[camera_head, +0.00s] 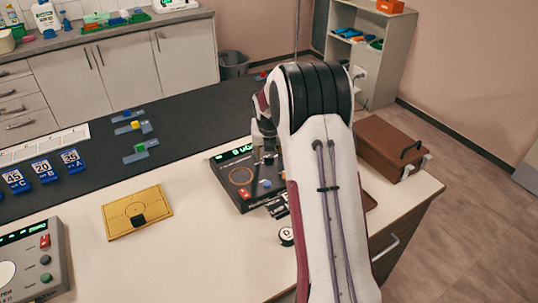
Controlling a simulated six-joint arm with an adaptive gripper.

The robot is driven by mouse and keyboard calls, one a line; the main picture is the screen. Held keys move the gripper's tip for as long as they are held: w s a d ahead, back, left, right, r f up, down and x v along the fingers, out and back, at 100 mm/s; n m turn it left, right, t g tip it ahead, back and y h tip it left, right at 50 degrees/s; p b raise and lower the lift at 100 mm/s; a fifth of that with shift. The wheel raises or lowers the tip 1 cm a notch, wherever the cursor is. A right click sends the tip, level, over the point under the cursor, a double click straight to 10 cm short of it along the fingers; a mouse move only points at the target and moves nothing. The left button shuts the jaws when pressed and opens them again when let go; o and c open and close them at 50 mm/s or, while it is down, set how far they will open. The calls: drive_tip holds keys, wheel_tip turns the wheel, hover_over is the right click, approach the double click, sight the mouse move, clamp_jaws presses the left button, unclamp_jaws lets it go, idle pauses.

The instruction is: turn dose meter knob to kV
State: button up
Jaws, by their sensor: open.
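A dark boxed device (232,196) with a lit green display, a round ring mark, a red switch and a small blue knob (266,184) stands on the table's right part. It may be the dose meter; its lettering is too small to read surely. My gripper (268,157) is over this device's right side, pointing down, open, with no object visible in it. My arm hides part of the gripper and the device's right edge. I cannot tell whether the fingers touch a knob. No kV mark is legible.
A grey device (33,262) with a red switch and knobs stands front left. A yellow board (137,212) lies mid-table. Blue number stands (43,171) are at left. A brown case (390,148) sits right of my arm. White tabletop between the boards is free.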

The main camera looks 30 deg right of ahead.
drive_tip(key=shift+f, duration=0.15)
drive_tip(key=c, duration=1.1)
drive_tip(key=shift+w+m+h, duration=0.15)
drive_tip(key=shift+m+h, duration=0.15)
drive_tip(key=shift+m, duration=0.5)
drive_tip(key=shift+a+m+g+h, duration=0.1)
drive_tip(key=shift+m+g+h, duration=0.3)
drive_tip(key=shift+m, duration=0.8)
drive_tip(key=shift+w+m+g+h, duration=0.15)
drive_tip(key=shift+m+g, duration=0.15)
drive_tip(key=shift+m, duration=0.6)
drive_tip(key=shift+m+g+h, duration=0.15)
drive_tip(key=shift+m+g, duration=0.15)
drive_tip(key=shift+m, duration=0.6)
drive_tip(key=shift+a, duration=0.1)
